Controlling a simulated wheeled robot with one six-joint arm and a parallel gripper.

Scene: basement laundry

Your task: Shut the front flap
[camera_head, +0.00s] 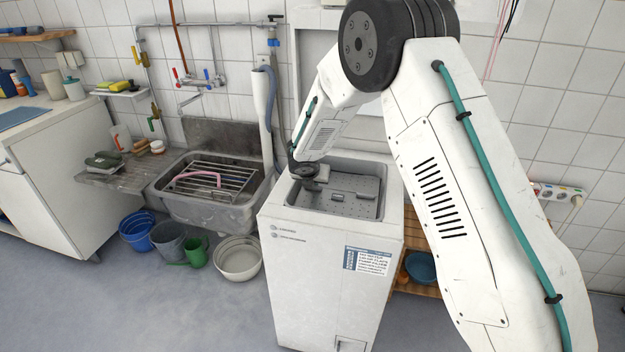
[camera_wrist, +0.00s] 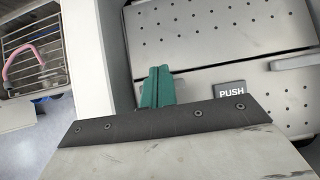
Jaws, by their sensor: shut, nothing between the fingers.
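The top-loading washer (camera_head: 330,262) has its top opening uncovered, showing a perforated metal drum (camera_head: 355,186) inside. In the wrist view, a perforated panel (camera_wrist: 220,32) lies at the top and another panel (camera_wrist: 262,112), with a dark PUSH plate (camera_wrist: 230,89), lies below it. The lower one looks like the front flap. Both look nearly flat; I cannot tell whether they are latched. My gripper (camera_wrist: 157,87) has teal fingers, shut and empty, above the left part of the drum near the panels' seam. Contact is unclear. My gripper's body hides the flap's nearer part.
The opening's left rim (camera_wrist: 92,55) is close beside my gripper. A stone sink (camera_head: 215,207) with a wire rack stands left of the washer. Several buckets and a white basin (camera_head: 238,258) stand on the floor. A wooden shelf (camera_head: 437,212) is at right, behind my arm.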

